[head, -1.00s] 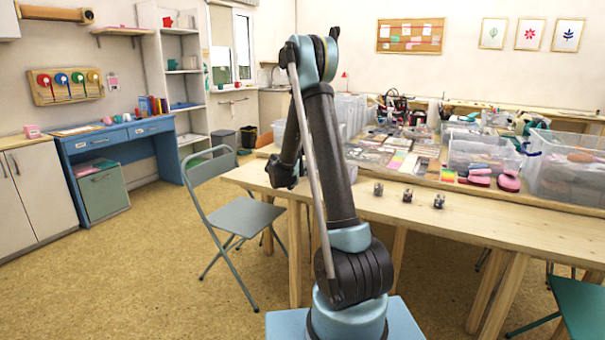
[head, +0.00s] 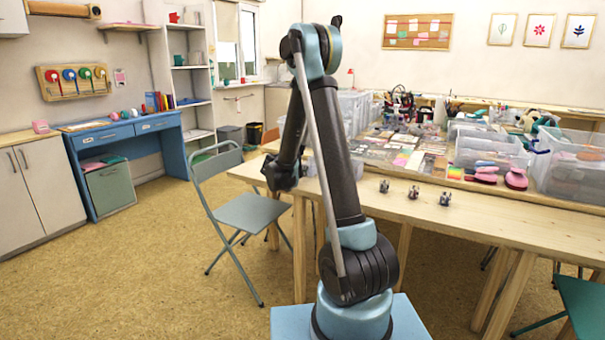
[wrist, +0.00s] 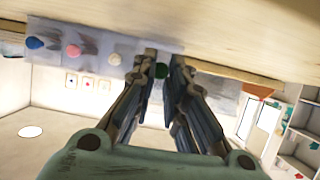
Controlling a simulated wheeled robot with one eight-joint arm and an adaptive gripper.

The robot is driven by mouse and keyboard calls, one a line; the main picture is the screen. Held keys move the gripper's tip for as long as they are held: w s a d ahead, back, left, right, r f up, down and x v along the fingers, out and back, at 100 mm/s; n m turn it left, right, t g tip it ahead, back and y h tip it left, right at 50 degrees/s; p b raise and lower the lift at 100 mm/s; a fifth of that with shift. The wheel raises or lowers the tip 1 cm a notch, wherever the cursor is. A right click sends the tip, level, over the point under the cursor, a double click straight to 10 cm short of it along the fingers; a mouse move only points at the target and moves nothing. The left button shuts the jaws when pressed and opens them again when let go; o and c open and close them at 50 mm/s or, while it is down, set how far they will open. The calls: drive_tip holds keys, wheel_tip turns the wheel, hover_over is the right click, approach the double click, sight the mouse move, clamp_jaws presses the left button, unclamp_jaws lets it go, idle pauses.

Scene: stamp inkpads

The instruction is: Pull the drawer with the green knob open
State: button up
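The green knob (wrist: 161,71) shows in the wrist view, on a row of grey-blue drawer fronts (wrist: 198,80) with other coloured knobs. My gripper (wrist: 164,60) is open, with its two fingers reaching toward the row. The green knob appears in the gap between the fingertips, and I cannot tell whether they touch it. The drawer's outline is partly covered by the fingers.
Blue (wrist: 35,43), pink (wrist: 73,50) and white (wrist: 114,59) knobs lie left of my fingers. In the head view, a folding chair (head: 250,212) stands left of the wooden table (head: 470,215). Three small metallic objects sit near its front edge. Floor is free at left.

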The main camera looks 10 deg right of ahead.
drive_tip(key=o, duration=0.4)
drive_tip(key=shift+o, duration=0.2)
drive_tip(key=v, duration=1.1)
drive_tip(key=shift+s+a, duration=0.3)
drive_tip(key=s+d+r+n+g+y, duration=0.1)
drive_tip(key=s+d+n+g, duration=0.15)
drive_tip(key=s+d, duration=0.6)
drive_tip(key=s+d+n+g+y, duration=0.1)
drive_tip(key=s+d+g, duration=0.3)
drive_tip(key=s, duration=0.8)
drive_tip(key=s+a+f+n+g+y, duration=0.1)
drive_tip(key=s+f+n+y, duration=0.1)
drive_tip(key=s, duration=0.9)
drive_tip(key=s+a+f+n+g+y, duration=0.1)
drive_tip(key=s+f+n+y, duration=0.1)
drive_tip(key=s, duration=0.9)
wheel_tip(320, 180, down, 2)
drive_tip(key=shift+f+y, duration=0.2)
drive_tip(key=shift+y, duration=0.7)
